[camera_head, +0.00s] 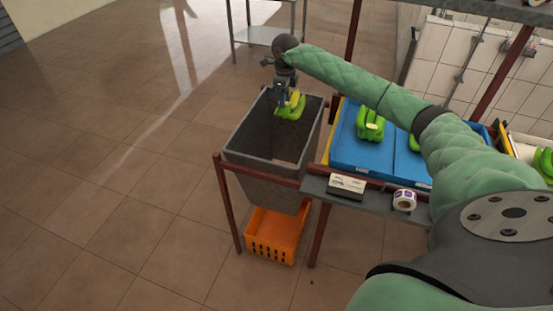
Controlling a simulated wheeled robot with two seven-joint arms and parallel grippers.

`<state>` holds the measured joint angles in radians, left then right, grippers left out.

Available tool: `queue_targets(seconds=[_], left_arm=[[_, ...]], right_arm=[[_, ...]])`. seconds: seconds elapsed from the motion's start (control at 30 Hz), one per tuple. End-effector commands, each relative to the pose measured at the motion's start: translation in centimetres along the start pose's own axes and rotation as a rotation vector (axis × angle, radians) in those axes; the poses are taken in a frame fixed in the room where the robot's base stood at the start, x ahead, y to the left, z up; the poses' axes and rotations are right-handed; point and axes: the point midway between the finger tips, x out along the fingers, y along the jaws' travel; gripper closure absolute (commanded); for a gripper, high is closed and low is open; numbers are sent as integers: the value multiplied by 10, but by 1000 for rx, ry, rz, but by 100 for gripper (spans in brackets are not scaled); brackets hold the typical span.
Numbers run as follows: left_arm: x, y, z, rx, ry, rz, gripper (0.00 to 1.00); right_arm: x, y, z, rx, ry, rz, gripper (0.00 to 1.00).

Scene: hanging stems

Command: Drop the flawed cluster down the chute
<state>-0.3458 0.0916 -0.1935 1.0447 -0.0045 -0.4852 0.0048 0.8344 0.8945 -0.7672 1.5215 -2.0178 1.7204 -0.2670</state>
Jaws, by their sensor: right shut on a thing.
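My right gripper (282,88) is shut on a green banana cluster with a yellowish patch (291,107). The cluster hangs below the fingers over the far part of the grey chute bin (240,140). The cluster overlaps the bin's far inner wall in the picture; I cannot tell how far it is above or below the rim. The chute is an open, tapering grey hopper on a reddish-brown frame. The fingers are small and partly hidden by the cluster. My left gripper does not show.
A blue tray (352,154) right of the chute holds green clusters (370,125). A label roll (404,199) and a small box (347,186) sit on a grey shelf. An orange crate (275,236) stands below the chute. The floor to the left is clear.

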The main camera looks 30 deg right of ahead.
Motion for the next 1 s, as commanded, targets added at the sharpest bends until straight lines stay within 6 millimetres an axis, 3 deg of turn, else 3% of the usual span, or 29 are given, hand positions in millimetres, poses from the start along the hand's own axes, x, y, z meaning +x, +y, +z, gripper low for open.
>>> queue_targets(seconds=[0.53,0.7,0.93,0.97,1.0], left_arm=[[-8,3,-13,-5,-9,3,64],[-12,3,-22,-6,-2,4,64],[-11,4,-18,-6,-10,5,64],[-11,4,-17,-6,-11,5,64],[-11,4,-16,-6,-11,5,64]], right_arm=[[45,0,0,-1,-2,0,100],[51,0,0,-1,-2,-1,100],[52,0,0,-1,-2,-1,100],[52,0,0,0,-2,-1,72],[52,0,0,-1,-2,-1,65]])
